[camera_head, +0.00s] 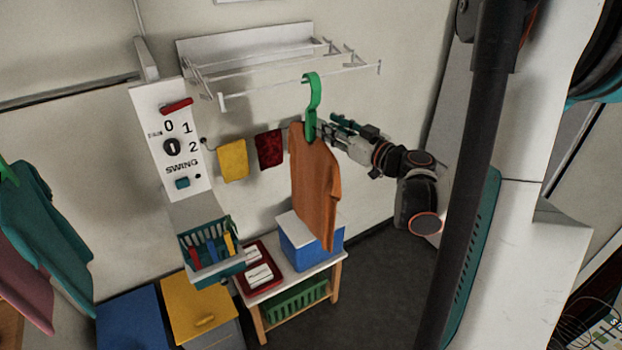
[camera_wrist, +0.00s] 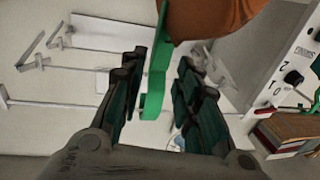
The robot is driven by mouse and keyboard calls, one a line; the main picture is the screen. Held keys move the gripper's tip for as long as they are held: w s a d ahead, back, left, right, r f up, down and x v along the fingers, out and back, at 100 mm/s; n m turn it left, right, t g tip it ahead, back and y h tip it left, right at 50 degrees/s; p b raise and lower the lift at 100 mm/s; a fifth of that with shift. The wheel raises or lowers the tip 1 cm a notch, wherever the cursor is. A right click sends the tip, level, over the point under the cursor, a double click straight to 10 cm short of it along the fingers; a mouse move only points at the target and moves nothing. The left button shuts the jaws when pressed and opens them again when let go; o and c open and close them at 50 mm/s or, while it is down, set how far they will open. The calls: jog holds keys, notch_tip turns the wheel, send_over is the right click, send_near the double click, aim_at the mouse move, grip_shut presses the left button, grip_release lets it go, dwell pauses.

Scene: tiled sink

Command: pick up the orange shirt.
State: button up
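The orange shirt (camera_head: 315,185) hangs upright on a green hanger (camera_head: 313,95) in the head view. The hanger's hook is at the front rod of the white wall rack (camera_head: 290,82) and looks hooked over it. My gripper (camera_head: 328,128) reaches in from the right, at the hanger's lower part just above the shirt's collar. In the wrist view the fingers of my gripper (camera_wrist: 160,68) are apart, with the green hanger (camera_wrist: 157,75) between them, closer to the left finger. A gap shows on the right side. Part of the orange shirt (camera_wrist: 205,18) shows at the top.
A white control panel (camera_head: 170,140) with a dial stands left of the rack. Yellow (camera_head: 233,160) and dark red (camera_head: 269,149) cloths hang behind the shirt. Below is a small table with a blue box (camera_head: 305,245). Other shirts (camera_head: 45,225) hang at far left.

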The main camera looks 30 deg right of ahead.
aim_at(311, 123)
jog(key=x, duration=0.8)
jog(key=shift+a+r+p, duration=0.1)
jog(key=shift+r+p, duration=0.25)
jog(key=shift+r, duration=0.05)
grip_shut()
